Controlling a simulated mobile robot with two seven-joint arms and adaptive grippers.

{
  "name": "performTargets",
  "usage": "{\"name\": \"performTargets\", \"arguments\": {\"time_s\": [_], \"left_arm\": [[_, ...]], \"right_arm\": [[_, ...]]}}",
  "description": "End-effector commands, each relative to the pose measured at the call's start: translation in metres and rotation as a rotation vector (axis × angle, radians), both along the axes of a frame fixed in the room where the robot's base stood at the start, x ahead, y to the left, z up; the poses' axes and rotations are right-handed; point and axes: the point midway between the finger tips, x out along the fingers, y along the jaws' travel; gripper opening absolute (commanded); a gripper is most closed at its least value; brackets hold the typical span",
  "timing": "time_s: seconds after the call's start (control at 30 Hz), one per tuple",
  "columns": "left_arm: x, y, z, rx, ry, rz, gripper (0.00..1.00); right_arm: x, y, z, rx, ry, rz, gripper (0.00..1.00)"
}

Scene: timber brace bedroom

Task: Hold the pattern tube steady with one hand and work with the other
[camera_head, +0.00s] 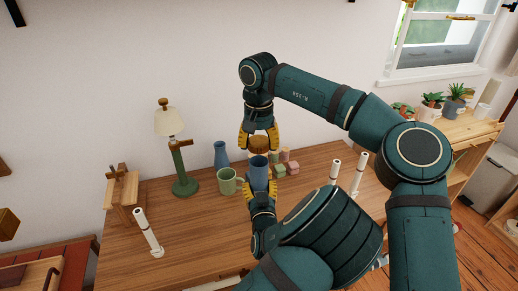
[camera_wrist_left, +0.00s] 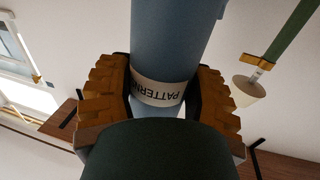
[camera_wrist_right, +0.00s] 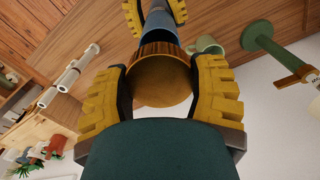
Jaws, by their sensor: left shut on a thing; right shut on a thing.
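The pattern tube (camera_head: 258,171) is a blue cylinder standing about upright in the middle of the head view. My left gripper (camera_head: 261,190) is shut on it from below in the picture. In the left wrist view, the tube (camera_wrist_left: 176,40) carries a white "PATTERN" label between the fingers. My right gripper (camera_head: 259,140) is directly above, shut on a round wooden cap (camera_head: 260,144). In the right wrist view, the cap (camera_wrist_right: 160,80) is between the yellow fingers, lined up with the tube (camera_wrist_right: 157,28). I cannot tell whether cap and tube touch.
On the wooden table (camera_head: 205,220) stand a green mug (camera_head: 229,183), a blue vessel (camera_head: 221,155), a green lamp (camera_head: 181,165), small blocks (camera_head: 286,166) and a wooden stand (camera_head: 122,192). White posts rise at left (camera_head: 148,232) and right (camera_head: 335,171).

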Motion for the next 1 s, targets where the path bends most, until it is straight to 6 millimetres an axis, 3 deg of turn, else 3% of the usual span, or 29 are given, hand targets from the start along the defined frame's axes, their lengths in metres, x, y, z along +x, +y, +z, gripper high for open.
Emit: {"name": "performTargets", "arguments": {"time_s": [0.13, 0.17, 0.23, 0.67, 1.0], "left_arm": [[0.0, 0.0, 0.0, 0.0, 0.0, 0.0, 0.0], [0.0, 0.0, 0.0, 0.0, 0.0, 0.0, 0.67], [0.0, 0.0, 0.0, 0.0, 0.0, 0.0, 0.9], [-0.008, -0.001, 0.0, 0.0, 0.0, 0.0, 0.9], [-0.071, -0.009, 0.0, 0.0, 0.001, -0.003, 0.9]], "right_arm": [[0.0, 0.0, 0.0, 0.0, 0.0, 0.0, 0.16], [0.0, 0.0, 0.0, 0.0, 0.0, 0.0, 0.16], [0.0, 0.0, -0.001, 0.0, 0.0, -0.001, 0.16], [0.0, 0.0, -0.001, 0.0, 0.0, -0.001, 0.16], [0.0, 0.0, -0.001, 0.0, 0.0, -0.001, 0.16]]}}
